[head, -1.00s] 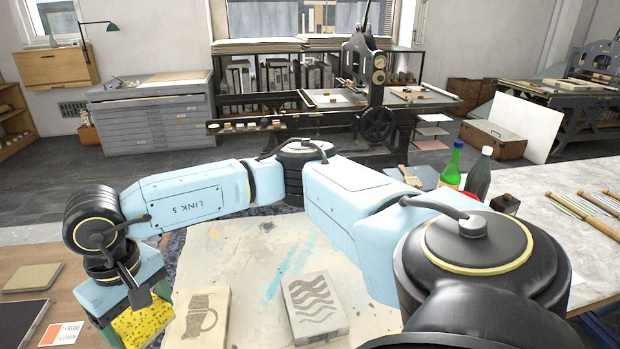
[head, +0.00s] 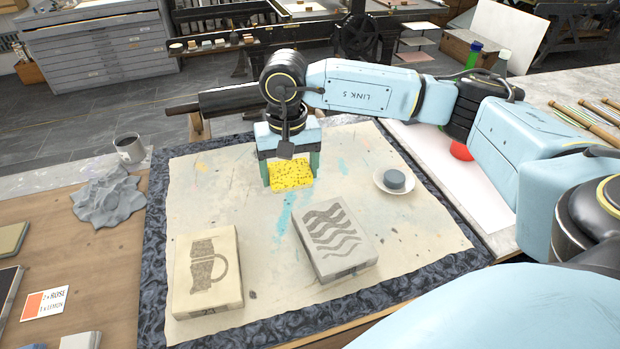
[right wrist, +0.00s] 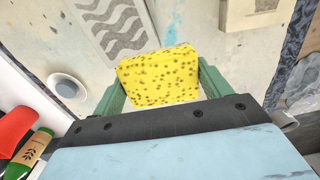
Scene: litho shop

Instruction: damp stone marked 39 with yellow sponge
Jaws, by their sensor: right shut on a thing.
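My right gripper (head: 291,178) is shut on the yellow sponge (head: 291,172), over the far part of the stained cloth. In the right wrist view the speckled sponge (right wrist: 158,78) sits between the green fingers. Two pale stones lie on the cloth, nearer than the sponge and apart from it. The right stone (head: 345,255) bears dark wavy stripes; a mark on its front edge is too small to read. The left stone (head: 182,278) bears a mug picture and a mark like 23 on its front edge. The wavy stone (right wrist: 98,14) also shows in the right wrist view. My left gripper is not in view.
A white saucer (head: 380,187) with a round grey piece stands right of the sponge. A grey crumpled rag (head: 108,199) and a grey mug (head: 130,150) are at the left. A dark roller (head: 240,99) lies behind the gripper. The cloth between sponge and stones is clear.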

